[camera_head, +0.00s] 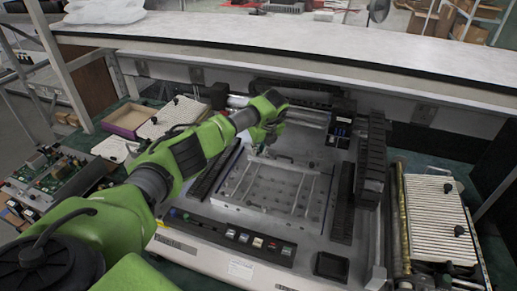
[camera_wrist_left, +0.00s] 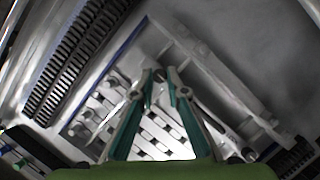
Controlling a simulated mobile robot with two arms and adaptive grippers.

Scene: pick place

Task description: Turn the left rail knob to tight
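My left gripper (camera_head: 270,134) reaches down over the back part of the machine, just behind the light plate with bars (camera_head: 275,188). In the left wrist view, its two green fingers (camera_wrist_left: 163,78) converge to tips with a narrow gap. A small grey round piece (camera_wrist_left: 160,75) shows between or just beyond the tips; it may be the left rail knob, and I cannot tell whether the fingers touch it. A pale rail (camera_wrist_left: 215,75) runs diagonally beyond the fingers. The knob is too small or hidden to make out in the head view. My right gripper is out of view.
A black toothed rack (camera_head: 371,160) stands on the machine's right. The front panel (camera_head: 228,235) has several buttons. A ribbed white tray (camera_head: 437,220) lies at the right. Circuit boards (camera_head: 50,180) and an open box (camera_head: 128,119) are at the left. A white shelf (camera_head: 300,48) crosses behind.

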